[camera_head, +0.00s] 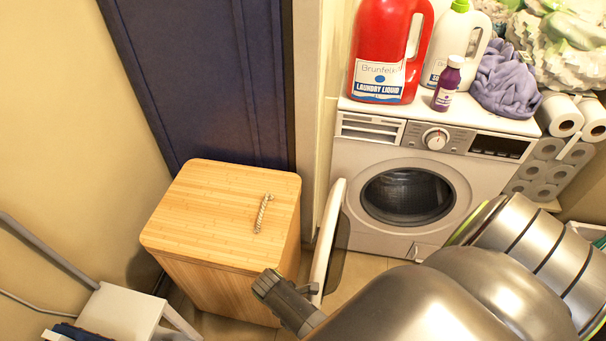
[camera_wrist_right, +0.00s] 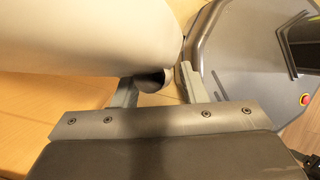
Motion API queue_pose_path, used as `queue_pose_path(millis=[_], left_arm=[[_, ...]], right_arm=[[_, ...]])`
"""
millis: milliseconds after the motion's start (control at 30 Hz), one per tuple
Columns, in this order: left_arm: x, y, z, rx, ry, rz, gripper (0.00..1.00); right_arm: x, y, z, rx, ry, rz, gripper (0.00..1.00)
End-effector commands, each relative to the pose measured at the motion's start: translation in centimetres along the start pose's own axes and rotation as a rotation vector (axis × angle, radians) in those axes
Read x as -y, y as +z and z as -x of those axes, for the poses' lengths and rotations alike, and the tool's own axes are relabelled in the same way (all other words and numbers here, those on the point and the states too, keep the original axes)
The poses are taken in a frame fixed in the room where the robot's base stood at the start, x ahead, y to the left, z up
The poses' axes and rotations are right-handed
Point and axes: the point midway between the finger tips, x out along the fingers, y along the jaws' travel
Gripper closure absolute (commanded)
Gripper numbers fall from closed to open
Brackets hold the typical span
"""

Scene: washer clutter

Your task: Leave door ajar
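The white washing machine (camera_head: 349,155) stands at the back, its round drum opening (camera_head: 408,196) uncovered. Its door (camera_head: 327,240) is swung wide out at the left side of the opening and shows nearly edge-on in the head view. My right gripper (camera_head: 314,290) is low by the door's near edge. In the right wrist view a large pale curved surface, apparently the door (camera_wrist_right: 90,40), lies just beyond the fingers (camera_wrist_right: 157,88). The fingers are apart, with a dark rounded part between their tips; contact is unclear. My left gripper is not in view.
A wooden hamper (camera_head: 215,215) with a rope handle stands left of the door. A red laundry bottle (camera_head: 385,50), a white bottle (camera_head: 455,45), a small purple bottle (camera_head: 447,84) and a purple towel (camera_head: 505,80) sit on the washer. Paper rolls (camera_head: 560,117) are at right.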

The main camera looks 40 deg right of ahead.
Motion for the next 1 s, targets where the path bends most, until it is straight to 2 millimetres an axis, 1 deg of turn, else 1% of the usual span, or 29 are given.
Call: queue_pose_path(millis=[33,100,433,733,1000], left_arm=[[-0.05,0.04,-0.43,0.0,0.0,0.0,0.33],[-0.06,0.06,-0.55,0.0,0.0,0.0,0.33],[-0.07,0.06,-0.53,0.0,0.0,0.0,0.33],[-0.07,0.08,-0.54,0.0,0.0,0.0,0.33],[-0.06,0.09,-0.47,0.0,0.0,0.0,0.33]], right_arm=[[-0.02,-0.05,-0.46,0.0,0.0,0.0,0.61],[0.01,-0.02,-0.61,0.0,-0.001,0.0,0.61],[0.04,0.04,-0.62,0.0,-0.001,0.0,0.61],[0.04,0.02,-0.61,0.0,-0.001,0.0,1.0],[0.09,0.07,-0.61,0.0,-0.001,0.001,1.0]])
